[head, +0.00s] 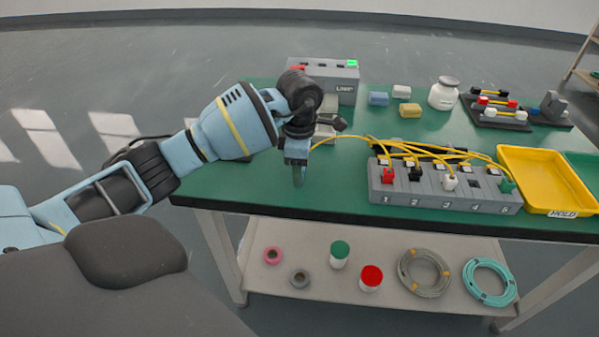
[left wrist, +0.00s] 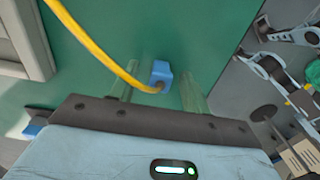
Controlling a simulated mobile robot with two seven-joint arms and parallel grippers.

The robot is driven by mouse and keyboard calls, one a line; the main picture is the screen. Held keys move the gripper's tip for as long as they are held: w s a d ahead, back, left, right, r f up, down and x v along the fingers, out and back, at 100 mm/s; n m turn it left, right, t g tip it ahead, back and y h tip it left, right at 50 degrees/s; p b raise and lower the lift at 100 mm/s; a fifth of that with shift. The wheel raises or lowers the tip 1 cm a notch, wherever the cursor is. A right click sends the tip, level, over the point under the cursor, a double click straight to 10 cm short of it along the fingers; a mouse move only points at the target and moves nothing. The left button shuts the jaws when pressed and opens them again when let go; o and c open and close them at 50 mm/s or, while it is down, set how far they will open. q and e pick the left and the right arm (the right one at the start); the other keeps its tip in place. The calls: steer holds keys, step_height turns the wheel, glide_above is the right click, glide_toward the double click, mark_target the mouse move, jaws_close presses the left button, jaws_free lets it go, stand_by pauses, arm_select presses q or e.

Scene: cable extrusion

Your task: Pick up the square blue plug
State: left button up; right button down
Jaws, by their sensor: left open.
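The square blue plug (left wrist: 161,74) lies on the green table top in the left wrist view, with a yellow cable (left wrist: 103,55) running from it to the upper left. My left gripper (left wrist: 158,90) is open, and the plug shows between its two fingers. I cannot tell whether the fingers reach down beside it or are still above it. In the head view my left gripper (head: 298,178) points down over the left part of the table, and the plug is hidden there. The yellow cable (head: 345,138) leads from behind the gripper towards the grey numbered block. My right gripper is not in view.
The grey numbered socket block (head: 445,198) holds several coloured plugs. A yellow tray (head: 548,210) marked HOLD stands at the right. A grey box (head: 345,87) with a green light, small blocks and a white jar (head: 443,94) stand at the back. The table's front edge is close.

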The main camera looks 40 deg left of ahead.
arm_select(q)
jaws_close()
steer(key=shift+r, duration=0.5)
steer(key=r, duration=0.2)
steer(key=shift+s+d+r, duration=0.2)
steer(key=shift+s+r, duration=0.1)
steer(key=s+d+r, duration=0.1)
steer(key=s+d, duration=0.6)
steer(key=s, duration=0.6)
steer(key=shift+s+d+r, duration=0.15)
steer(key=shift+d+r, duration=0.05)
steer(key=shift+d, duration=0.2)
